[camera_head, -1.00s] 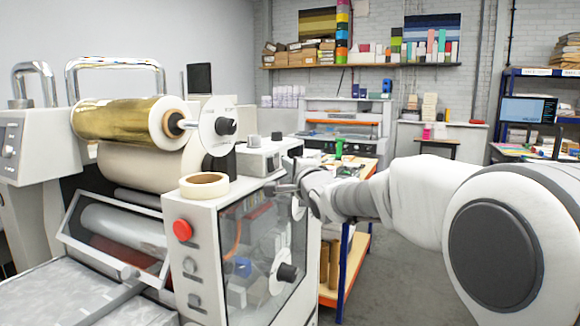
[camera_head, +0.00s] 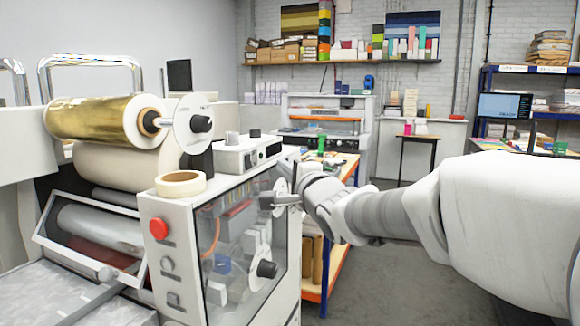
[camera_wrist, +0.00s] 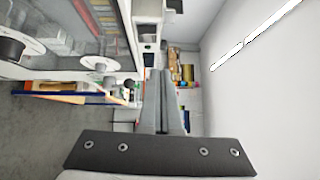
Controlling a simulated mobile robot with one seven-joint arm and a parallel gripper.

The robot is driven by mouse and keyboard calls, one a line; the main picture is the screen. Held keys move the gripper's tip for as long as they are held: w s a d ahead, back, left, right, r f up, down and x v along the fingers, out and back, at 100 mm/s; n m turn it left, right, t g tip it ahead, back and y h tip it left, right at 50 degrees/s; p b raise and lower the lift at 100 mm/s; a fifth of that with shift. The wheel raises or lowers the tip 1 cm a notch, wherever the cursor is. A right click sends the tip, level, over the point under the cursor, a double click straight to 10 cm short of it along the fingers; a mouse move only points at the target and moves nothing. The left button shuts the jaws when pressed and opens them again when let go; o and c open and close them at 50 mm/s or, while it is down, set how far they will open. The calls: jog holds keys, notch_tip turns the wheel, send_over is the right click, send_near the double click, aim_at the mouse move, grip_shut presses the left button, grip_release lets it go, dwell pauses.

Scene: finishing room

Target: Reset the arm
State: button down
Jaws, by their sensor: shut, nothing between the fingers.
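My arm reaches in from the right in the head view. My gripper (camera_head: 284,198) is in front of the glass side panel of the laminating machine (camera_head: 180,245), near its upper right part. I cannot tell if it touches the panel. In the wrist view my gripper (camera_wrist: 157,72) shows its two fingers lying together, with nothing between them.
A roll of tape (camera_head: 181,184) lies on the machine's top, with a gold foil roll (camera_head: 95,122) behind it. A red button (camera_head: 158,228) sits on the front. A wooden-topped bench (camera_head: 340,165) stands behind my gripper. Grey floor (camera_head: 390,265) is clear at the right.

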jog(key=s+d+f+n+g+h+p, duration=0.1)
jog(key=s+d+f+n+g+h, duration=0.2)
jog(key=s+d, duration=0.4)
jog(key=s+d+f+n+g+h+p, duration=0.1)
jog(key=s+d+f+n+g+h, duration=0.2)
jog(key=s+d, duration=0.35)
jog(key=s+d+f+n+g, duration=0.1)
jog(key=s+f+n, duration=0.1)
jog(key=s, duration=0.4)
jog(key=s+d+f+n+g+h+p, duration=0.1)
jog(key=s+d+f+n+g, duration=0.1)
jog(key=s, duration=0.5)
jog(key=s+d+f+n+g+p, duration=0.1)
jog(key=s+f+n+g, duration=0.1)
jog(key=s+f, duration=0.3)
jog(key=shift+s+d+f+n+h, duration=0.15)
jog(key=shift+s+f+n+h, duration=0.2)
jog(key=shift+s+n, duration=0.4)
